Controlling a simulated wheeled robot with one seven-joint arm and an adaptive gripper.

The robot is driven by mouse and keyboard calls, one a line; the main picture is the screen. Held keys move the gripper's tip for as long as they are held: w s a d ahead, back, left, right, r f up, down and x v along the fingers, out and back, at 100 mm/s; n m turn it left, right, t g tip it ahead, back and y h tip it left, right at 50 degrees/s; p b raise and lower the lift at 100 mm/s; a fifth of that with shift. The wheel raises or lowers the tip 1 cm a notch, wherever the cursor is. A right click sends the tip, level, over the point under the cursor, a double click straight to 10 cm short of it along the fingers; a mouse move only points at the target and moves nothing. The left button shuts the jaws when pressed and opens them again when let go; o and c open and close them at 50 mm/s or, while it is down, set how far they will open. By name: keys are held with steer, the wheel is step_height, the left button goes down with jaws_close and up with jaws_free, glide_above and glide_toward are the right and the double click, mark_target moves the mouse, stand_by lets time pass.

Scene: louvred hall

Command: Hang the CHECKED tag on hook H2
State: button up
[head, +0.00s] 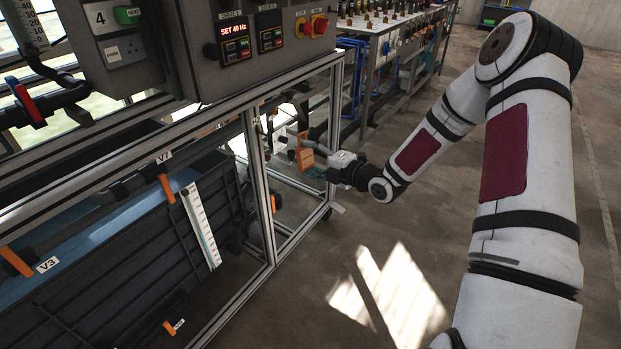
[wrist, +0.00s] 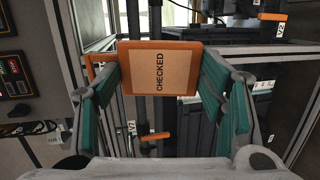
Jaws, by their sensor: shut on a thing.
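The CHECKED tag is an orange-framed plate with a tan face (wrist: 158,73). It is upright between the fingertips of my gripper (wrist: 161,82), its printed face towards the wrist camera and its lettering turned sideways. In the head view the orange tag (head: 305,157) shows edge-on at the end of my gripper (head: 311,151), close to the metal frame post. My gripper is shut on the tag. Hook H2 cannot be made out; a small white label near the post (head: 256,121) is too small to read surely.
An aluminium frame (head: 258,185) encloses a dark tank with an orange-handled valve (head: 167,187) labelled V7. A control box (head: 265,40) overhangs the frame. A bench with fittings (head: 385,40) stands behind. The floor (head: 480,190) on the right is clear.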

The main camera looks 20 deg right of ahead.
steer(key=y+b, duration=0.1)
steer(key=s+f+n+y+b, duration=0.1)
steer(key=shift+a+f+b, duration=0.2)
steer(key=shift+a+b, duration=0.1)
steer(key=shift+b, duration=0.05)
steer(key=shift+s+a+r+n+t+y+b, duration=0.15)
steer(key=shift+s+n+t+y+b, duration=0.15)
steer(key=shift+s+y+b, duration=0.4)
steer(key=shift+a+r, duration=0.1)
steer(key=b+x, duration=0.2)
steer(key=x, duration=0.6)
steer(key=shift+w+a+r+b, duration=0.1)
steer(key=shift+w+a+b, duration=0.05)
steer(key=shift+b, duration=0.3)
steer(key=shift+b, duration=0.4)
